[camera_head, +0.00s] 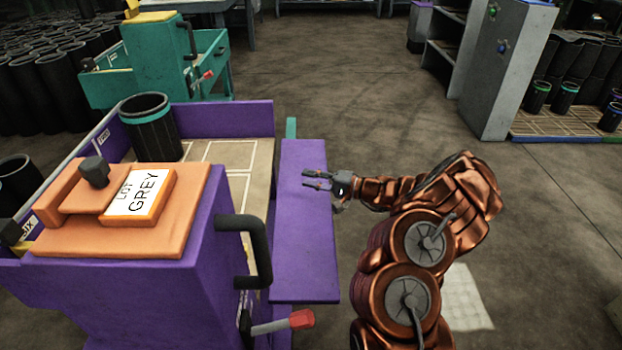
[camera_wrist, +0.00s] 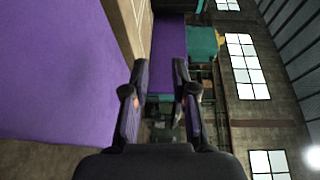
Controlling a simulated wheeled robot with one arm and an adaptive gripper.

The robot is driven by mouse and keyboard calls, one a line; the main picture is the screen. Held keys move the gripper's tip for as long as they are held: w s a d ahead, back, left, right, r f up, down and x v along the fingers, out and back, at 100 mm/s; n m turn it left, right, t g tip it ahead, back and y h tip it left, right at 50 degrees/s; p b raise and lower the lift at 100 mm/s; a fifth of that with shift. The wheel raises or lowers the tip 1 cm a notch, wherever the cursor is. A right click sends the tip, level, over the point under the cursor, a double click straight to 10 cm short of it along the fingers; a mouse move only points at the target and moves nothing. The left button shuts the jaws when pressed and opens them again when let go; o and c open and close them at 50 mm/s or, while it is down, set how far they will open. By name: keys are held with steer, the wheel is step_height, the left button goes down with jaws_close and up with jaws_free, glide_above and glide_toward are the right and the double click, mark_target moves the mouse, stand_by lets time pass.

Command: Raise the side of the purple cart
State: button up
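The purple cart (camera_head: 214,268) stands at the left in the head view, with a beige, grid-marked deck (camera_head: 238,154). Its purple side panel (camera_head: 303,235) is folded down along the right of the deck and lies outward. My gripper (camera_head: 312,180) is open and empty, its fingers pointing left over the panel's outer part. In the wrist view, my gripper's two fingers (camera_wrist: 157,90) stand apart with nothing between them. The panel fills the left of that view as a broad purple surface (camera_wrist: 60,70). I cannot tell whether a finger touches the panel.
A black sleeve with a green band (camera_head: 150,128) stands on the cart deck. A teal cart (camera_head: 155,55) stands behind. A grey cabinet (camera_head: 503,70) stands back right. Open floor lies between.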

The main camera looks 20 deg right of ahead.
steer(key=v, duration=1.1)
steer(key=shift+s+d, duration=0.25)
steer(key=shift+s, duration=0.05)
steer(key=shift+r, duration=0.15)
steer(key=shift+c, duration=0.3)
